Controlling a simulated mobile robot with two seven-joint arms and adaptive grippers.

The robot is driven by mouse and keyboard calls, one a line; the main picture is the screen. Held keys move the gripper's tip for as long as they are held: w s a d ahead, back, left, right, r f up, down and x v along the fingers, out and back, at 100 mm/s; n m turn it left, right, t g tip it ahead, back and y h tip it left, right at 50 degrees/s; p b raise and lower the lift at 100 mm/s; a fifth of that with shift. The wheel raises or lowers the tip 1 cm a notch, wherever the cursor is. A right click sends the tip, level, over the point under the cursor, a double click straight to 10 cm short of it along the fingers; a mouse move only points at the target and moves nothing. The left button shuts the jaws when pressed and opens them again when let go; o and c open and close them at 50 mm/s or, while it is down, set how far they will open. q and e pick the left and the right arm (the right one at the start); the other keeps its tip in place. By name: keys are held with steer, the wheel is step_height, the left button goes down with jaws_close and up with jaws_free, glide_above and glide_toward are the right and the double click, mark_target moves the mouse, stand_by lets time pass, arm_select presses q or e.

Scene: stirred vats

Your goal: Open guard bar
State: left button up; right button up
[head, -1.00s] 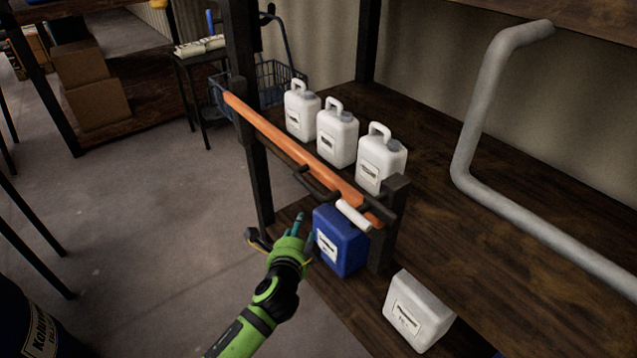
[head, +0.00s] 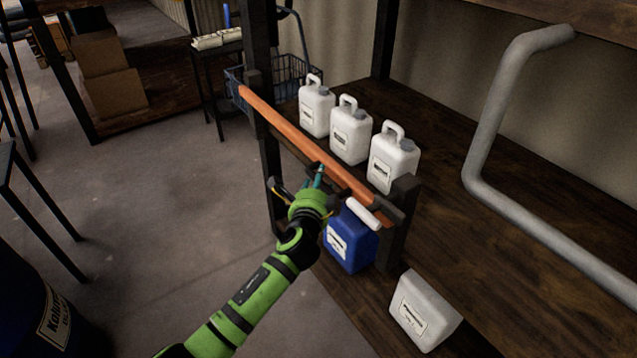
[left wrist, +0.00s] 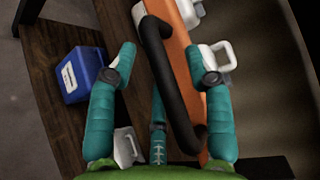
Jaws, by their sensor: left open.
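The orange guard bar (head: 283,130) lies across the front of the shelf in the head view, in front of several white jugs. It also shows in the left wrist view (left wrist: 185,70), with its black handle (left wrist: 172,85) on it. A white grip piece (head: 363,212) sits near the bar's right end. My left gripper (head: 318,182) is at the bar, near the handle, which it hides in part in the head view. In the left wrist view its teal fingers (left wrist: 165,65) are apart on either side of the handle, not closed on it. My right gripper is not in view.
White jugs (head: 350,135) stand on the shelf behind the bar. A dark post (head: 399,225) stands at the bar's right end. A grey pipe (head: 478,150) is at right.

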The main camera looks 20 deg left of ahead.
arm_select(q)
jaws_close()
